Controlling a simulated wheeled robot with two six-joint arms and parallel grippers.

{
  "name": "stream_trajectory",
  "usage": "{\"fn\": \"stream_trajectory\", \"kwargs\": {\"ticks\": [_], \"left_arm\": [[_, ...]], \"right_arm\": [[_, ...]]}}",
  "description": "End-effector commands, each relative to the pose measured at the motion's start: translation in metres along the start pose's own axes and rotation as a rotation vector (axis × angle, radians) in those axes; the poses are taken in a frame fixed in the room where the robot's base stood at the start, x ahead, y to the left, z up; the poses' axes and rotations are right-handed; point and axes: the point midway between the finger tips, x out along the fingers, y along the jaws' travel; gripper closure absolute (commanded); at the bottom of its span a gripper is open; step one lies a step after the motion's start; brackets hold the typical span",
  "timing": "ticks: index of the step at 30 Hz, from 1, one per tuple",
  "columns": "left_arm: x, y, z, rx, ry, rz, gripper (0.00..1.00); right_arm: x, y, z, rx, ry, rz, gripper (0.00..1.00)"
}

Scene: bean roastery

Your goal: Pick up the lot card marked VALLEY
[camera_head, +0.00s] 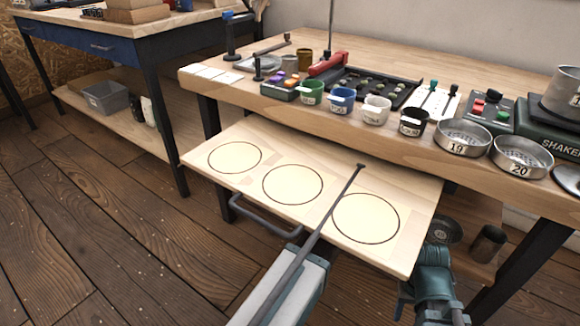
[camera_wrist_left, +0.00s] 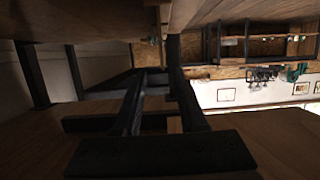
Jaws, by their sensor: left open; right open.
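Several white cards (camera_head: 209,73) lie flat near the left end of the bench top in the head view. Their print is too small to read, so I cannot tell which is marked VALLEY. My right gripper (camera_head: 443,232) is low at the right, beside the pull-out board's right corner and far from the cards. Its fingers are hard to make out, and nothing shows held in it. My left gripper (camera_wrist_left: 157,85) shows in the left wrist view as two dark, spread fingers with nothing between them. No card shows in that view.
The bench (camera_head: 400,148) carries labelled cups (camera_head: 341,99), numbered sieves (camera_head: 462,138) and a shaker (camera_head: 558,135). A pull-out board (camera_head: 225,183) with three circles and a grey handle (camera_head: 262,217) juts out below. A small post (camera_head: 258,68) stands right of the cards. Floor at left is clear.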

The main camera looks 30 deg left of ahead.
Motion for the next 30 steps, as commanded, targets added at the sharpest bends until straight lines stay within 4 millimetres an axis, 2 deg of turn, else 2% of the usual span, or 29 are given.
{"fn": "stream_trajectory", "kwargs": {"ticks": [3,11,21,27,30], "left_arm": [[0.012,-0.001,0.001,0.0,0.0,-0.001,0.59],[0.022,-0.002,0.0,0.0,-0.001,-0.001,0.59],[0.065,-0.005,-0.002,0.001,-0.001,-0.001,0.59],[0.065,-0.004,-0.003,0.001,-0.001,0.0,0.59],[0.065,-0.004,-0.003,0.001,-0.001,0.0,0.75]], "right_arm": [[0.005,-0.001,0.0,0.0,0.0,0.0,0.5],[0.006,-0.001,-0.001,0.0,0.001,0.0,0.5],[0.017,-0.002,-0.001,0.0,0.001,0.0,0.5],[0.016,-0.002,-0.001,0.0,0.001,0.0,0.5],[0.016,-0.002,-0.001,0.0,0.001,0.0,0.5]]}}
